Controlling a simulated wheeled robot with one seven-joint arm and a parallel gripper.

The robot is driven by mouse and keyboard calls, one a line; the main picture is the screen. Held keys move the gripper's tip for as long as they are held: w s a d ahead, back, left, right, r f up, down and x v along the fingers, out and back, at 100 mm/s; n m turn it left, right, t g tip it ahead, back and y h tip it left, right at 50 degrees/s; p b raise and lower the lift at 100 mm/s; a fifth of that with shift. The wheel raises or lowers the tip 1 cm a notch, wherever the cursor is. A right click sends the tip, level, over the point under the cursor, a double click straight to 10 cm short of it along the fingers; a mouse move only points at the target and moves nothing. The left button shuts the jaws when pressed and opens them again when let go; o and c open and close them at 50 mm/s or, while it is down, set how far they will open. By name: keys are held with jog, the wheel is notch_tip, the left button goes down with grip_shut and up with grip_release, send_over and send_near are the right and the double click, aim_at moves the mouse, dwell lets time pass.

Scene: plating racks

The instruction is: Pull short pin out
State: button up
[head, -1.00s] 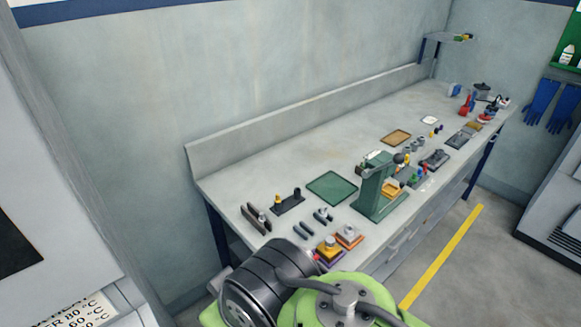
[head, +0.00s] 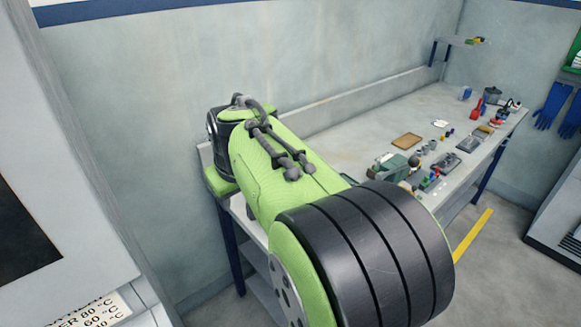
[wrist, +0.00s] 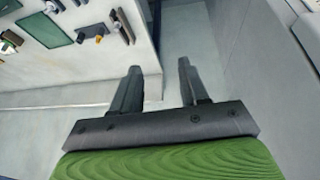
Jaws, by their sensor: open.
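My gripper (wrist: 158,70) is open and empty in the wrist view, its two dark fingers apart. It is off the workbench's end, over the gap beside the bench. In the upper left of the wrist view, a dark plate (wrist: 92,28) on the bench bears a yellow pin (wrist: 80,37) and a dark pin (wrist: 98,39). I cannot tell which is the short pin. The fingers are apart from both pins. In the head view my arm hides the gripper and the bench's near end.
A green mat (wrist: 45,29) lies beside the plate, and a dark bracket-like piece (wrist: 122,25) is at its other side. On the workbench (head: 350,133), a tan tray (head: 407,141), a green press (head: 391,166) and several small tools stand further along. A wall borders the bench's back.

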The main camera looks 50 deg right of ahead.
jog(key=w+d+f+m, duration=0.15)
jog(key=d+f, duration=0.25)
jog(key=d, duration=0.4)
jog(key=w+d+f, duration=0.2)
jog(key=d+f, duration=0.1)
jog(key=d, duration=0.6)
jog(key=w+d+f+m, duration=0.15)
jog(key=d+f, duration=0.25)
jog(key=d, duration=0.4)
jog(key=x, duration=1.5)
jog(key=shift+w+f, duration=0.25)
jog(key=shift+w, duration=0.15)
jog(key=shift+c, duration=0.2)
grip_shut()
jog(key=c, duration=0.6)
grip_release()
grip_shut()
